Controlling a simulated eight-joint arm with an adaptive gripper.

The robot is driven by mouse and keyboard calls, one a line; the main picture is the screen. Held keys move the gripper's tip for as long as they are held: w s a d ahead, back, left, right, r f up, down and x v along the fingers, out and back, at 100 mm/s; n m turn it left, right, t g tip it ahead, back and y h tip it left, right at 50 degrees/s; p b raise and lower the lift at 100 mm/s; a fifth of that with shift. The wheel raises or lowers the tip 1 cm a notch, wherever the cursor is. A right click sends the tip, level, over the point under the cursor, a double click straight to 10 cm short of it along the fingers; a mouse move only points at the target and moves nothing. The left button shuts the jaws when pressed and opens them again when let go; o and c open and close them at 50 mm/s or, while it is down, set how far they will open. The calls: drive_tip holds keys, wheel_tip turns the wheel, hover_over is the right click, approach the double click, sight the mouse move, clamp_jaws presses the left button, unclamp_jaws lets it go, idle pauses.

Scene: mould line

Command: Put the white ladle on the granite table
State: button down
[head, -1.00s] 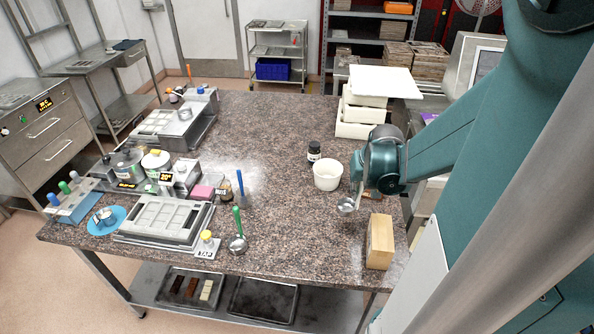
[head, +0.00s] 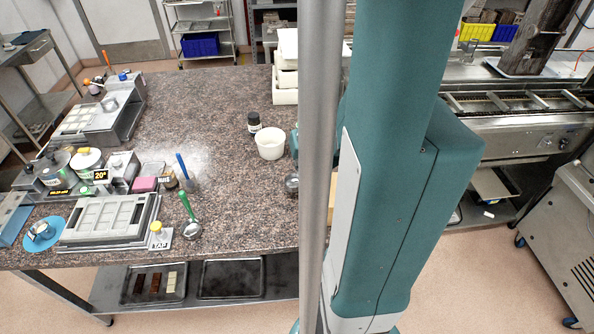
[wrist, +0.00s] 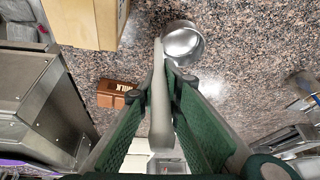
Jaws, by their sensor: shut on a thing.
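The white ladle (wrist: 158,110) is in my gripper (wrist: 172,85) in the wrist view. Its pale handle runs between the two green fingers, and its round steel bowl hangs beyond the fingertips over the speckled table top. The granite table (head: 225,100) fills the left and middle of the head view. There, only the ladle's bowl (head: 291,183) shows, near the table's right side. My gripper is mostly hidden in the head view behind my arm and a grey pole. I cannot tell the gap between bowl and table.
A green-handled ladle (head: 187,206) lies further left, with moulds beyond. The table's middle is clear.

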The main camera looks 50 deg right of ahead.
drive_tip(key=shift+f, duration=0.1)
idle(0.3)
drive_tip(key=shift+f, duration=2)
drive_tip(key=shift+f+b, duration=0.15)
drive_tip(key=shift+b, duration=0.25)
drive_tip(key=c, duration=2.5)
unclamp_jaws()
drive_tip(key=shift+r, duration=0.25)
drive_tip(key=p+v, duration=0.2)
drive_tip(key=v, duration=0.9)
drive_tip(key=shift+r, duration=0.4)
drive_tip(key=shift+s+a, duration=0.15)
drive_tip(key=shift+a, duration=0.1)
